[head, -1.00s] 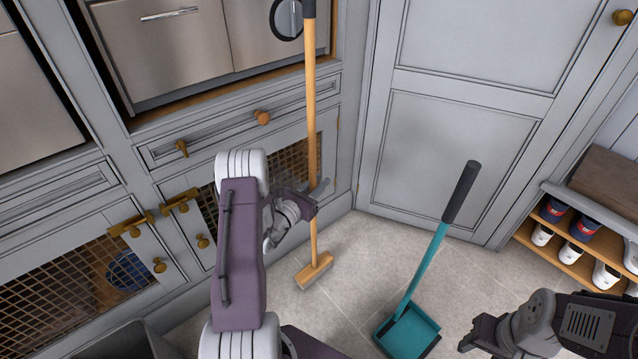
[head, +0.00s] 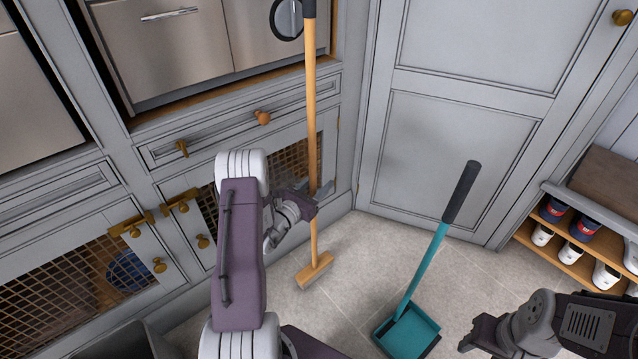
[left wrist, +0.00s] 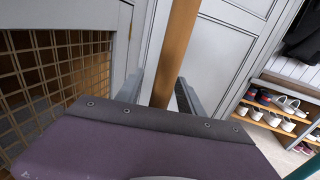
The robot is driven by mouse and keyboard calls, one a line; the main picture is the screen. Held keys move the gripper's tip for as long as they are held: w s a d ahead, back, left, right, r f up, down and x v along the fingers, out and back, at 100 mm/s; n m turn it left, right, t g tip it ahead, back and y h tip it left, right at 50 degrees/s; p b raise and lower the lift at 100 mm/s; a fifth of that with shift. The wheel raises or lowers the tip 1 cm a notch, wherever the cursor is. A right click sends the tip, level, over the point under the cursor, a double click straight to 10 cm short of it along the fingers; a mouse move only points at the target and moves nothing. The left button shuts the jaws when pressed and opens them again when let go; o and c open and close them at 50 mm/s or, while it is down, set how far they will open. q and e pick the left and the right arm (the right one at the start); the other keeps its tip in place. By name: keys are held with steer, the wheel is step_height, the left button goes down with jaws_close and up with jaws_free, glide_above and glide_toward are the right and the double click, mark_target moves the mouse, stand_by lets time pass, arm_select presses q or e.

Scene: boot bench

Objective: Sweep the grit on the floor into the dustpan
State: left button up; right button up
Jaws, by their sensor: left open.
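A broom (head: 311,120) with a long wooden handle and a dark top stands nearly upright, its wooden head (head: 315,271) on the tiled floor by the cabinets. My left gripper (head: 322,190) is open at the broom's handle; in the left wrist view the handle (left wrist: 176,50) stands between the two fingers (left wrist: 160,95). A teal dustpan (head: 408,332) with a long handle and black grip (head: 462,192) stands on the floor to the right. My right gripper (head: 470,338) is at the lower right, to the right of the pan. I cannot make out any grit on the floor.
Grey cabinets with brass knobs and lattice doors (head: 75,290) line the left. A grey panelled door (head: 455,120) closes the back. A shoe rack (head: 575,240) with shoes stands at the right. Open floor (head: 370,250) lies between broom and dustpan.

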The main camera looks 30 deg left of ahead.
arm_select(q)
steer(key=s+p, duration=0.1)
steer(key=s, duration=0.2)
steer(key=s+p, duration=0.1)
steer(key=s, duration=0.2)
steer(key=s+a+p, duration=0.1)
steer(key=s, duration=0.2)
steer(key=shift+a+p, duration=0.1)
steer(key=shift+p, duration=0.2)
